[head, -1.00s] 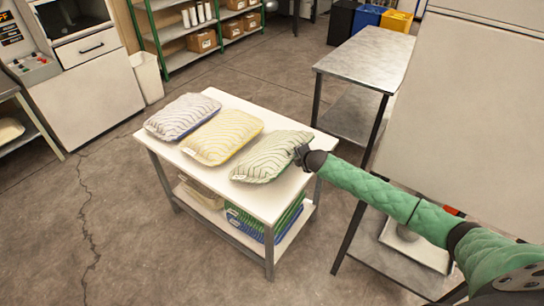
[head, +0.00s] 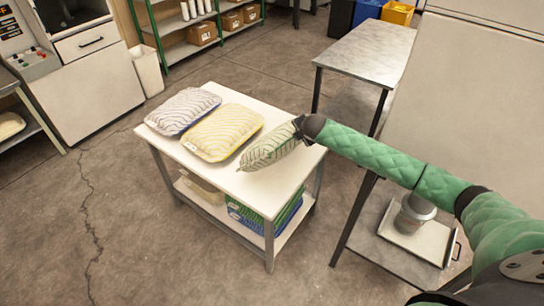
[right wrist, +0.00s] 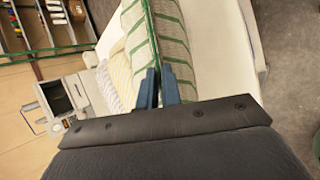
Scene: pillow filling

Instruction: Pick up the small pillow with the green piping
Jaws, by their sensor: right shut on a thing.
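The small pillow with green piping (head: 269,148) is white with green wavy stripes. In the head view it hangs tilted from my right gripper (head: 301,128), over the right part of the white cart top. Its lower left end is close to the top; I cannot tell whether it touches. In the right wrist view the pillow (right wrist: 174,48) stands edge-on between the blue fingers of my right gripper (right wrist: 160,86), which are shut on its green-piped edge. My left gripper is not in view.
A yellow-striped pillow (head: 222,133) and a grey-striped pillow with blue piping (head: 183,110) lie on the white cart (head: 255,190). More pillows (head: 265,217) lie on its lower shelf. A metal table (head: 368,48) stands behind at right.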

